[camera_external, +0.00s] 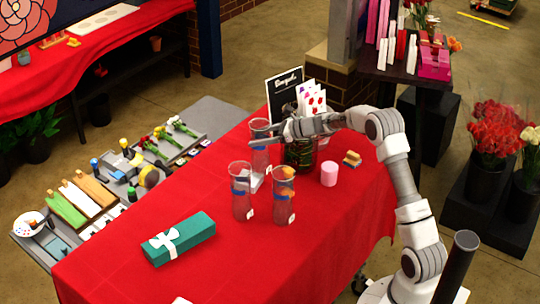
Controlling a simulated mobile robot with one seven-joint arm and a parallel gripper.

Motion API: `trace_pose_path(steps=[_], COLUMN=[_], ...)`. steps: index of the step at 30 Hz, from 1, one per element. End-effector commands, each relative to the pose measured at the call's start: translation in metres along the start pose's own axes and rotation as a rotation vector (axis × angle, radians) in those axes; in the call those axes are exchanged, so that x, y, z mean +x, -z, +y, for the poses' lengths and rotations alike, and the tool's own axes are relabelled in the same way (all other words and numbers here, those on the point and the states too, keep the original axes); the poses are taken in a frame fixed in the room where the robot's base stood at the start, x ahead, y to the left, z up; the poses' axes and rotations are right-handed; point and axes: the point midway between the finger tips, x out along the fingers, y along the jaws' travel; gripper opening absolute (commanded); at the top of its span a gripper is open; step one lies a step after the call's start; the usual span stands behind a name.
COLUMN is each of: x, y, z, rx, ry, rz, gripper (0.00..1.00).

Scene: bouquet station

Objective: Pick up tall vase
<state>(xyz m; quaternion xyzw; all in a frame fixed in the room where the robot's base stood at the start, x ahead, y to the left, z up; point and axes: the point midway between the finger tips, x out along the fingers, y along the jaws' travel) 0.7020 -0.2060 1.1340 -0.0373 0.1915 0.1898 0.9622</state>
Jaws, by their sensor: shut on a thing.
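The tall vase (260,160) is a clear glass cylinder near the back of the red table, left of the dark bucket. It looks upright. My gripper (268,137) reaches in from the right and is shut on the vase's upper part. The fingers hide part of the glass. I cannot tell whether the vase's base touches the table. Two other clear glass vases with blue bands stand in front of it: one on the left (241,192) and one on the right with something orange at its top (284,197).
A dark green container (299,155) stands just right of the tall vase, below my arm. A pink cylinder (329,173) and a small stacked item (351,158) are further right. A teal gift box (178,238) lies front left. The red table's front middle is clear.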

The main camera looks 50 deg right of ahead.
Motion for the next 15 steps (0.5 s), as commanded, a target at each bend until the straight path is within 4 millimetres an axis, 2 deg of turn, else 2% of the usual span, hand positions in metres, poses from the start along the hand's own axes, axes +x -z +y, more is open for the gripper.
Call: trace_pose_path(steps=[1, 9, 15], x=[-0.005, -0.032, -0.049], y=[-0.013, -0.078, -0.121], z=[0.0, 0.0, 0.001], rx=[-0.007, -0.009, -0.006], ry=[0.001, 0.002, 0.001], rz=[-0.006, -0.006, -0.005], gripper=[0.0, 0.0, 0.0])
